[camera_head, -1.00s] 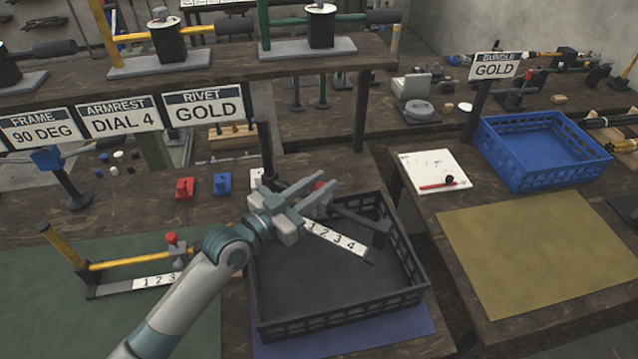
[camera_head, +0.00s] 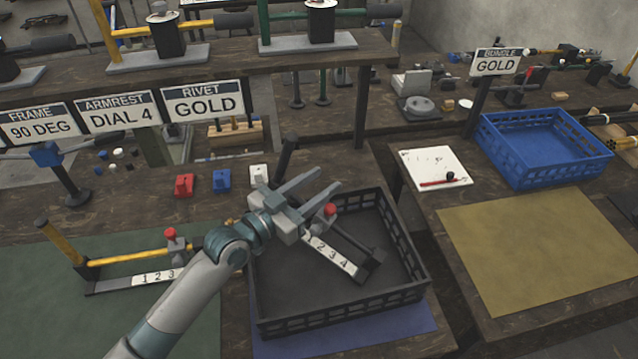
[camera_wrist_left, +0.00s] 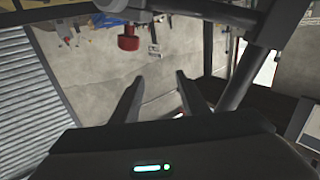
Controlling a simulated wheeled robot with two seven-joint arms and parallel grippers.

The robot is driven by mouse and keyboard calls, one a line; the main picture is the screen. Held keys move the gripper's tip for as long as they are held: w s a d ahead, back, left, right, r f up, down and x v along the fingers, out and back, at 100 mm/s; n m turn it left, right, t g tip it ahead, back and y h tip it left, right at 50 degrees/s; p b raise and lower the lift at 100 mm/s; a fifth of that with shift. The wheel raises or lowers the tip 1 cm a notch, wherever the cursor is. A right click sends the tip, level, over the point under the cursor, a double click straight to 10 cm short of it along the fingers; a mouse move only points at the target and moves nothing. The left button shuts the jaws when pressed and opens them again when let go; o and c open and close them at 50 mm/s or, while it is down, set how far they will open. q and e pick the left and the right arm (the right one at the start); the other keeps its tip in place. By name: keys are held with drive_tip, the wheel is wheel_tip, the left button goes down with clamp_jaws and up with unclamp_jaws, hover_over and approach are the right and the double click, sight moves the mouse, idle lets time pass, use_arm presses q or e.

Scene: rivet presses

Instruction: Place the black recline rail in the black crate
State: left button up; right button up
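The black recline rail, with a white 1-2-3-4 scale strip (camera_head: 335,258) and a red knob (camera_head: 330,209), is tilted inside the black crate (camera_head: 340,320). Its lower end is within the crate walls, and its dark handle (camera_head: 288,155) rises past the back-left rim. I cannot tell whether it rests fully on the crate floor. My left gripper (camera_head: 328,180) is over the crate's back-left part, above the rail, and hides part of it. Its fingers are apart with nothing between them, as the left wrist view (camera_wrist_left: 160,95) also shows. My right gripper is out of view.
A similar yellow-handled rail (camera_head: 130,262) lies on the green mat to the left. Red (camera_head: 184,186), blue (camera_head: 222,181) and white (camera_head: 259,174) blocks stand behind. A blue crate (camera_head: 545,150) and a bare yellow mat (camera_head: 540,250) are on the right table.

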use_arm(q)
drive_tip(key=shift+r, duration=0.15)
drive_tip(key=shift+r+p, duration=0.55)
drive_tip(key=b+v, duration=0.3)
drive_tip(key=v, duration=0.9)
drive_tip(key=shift+b, duration=0.4)
drive_tip(key=shift+r, duration=0.1)
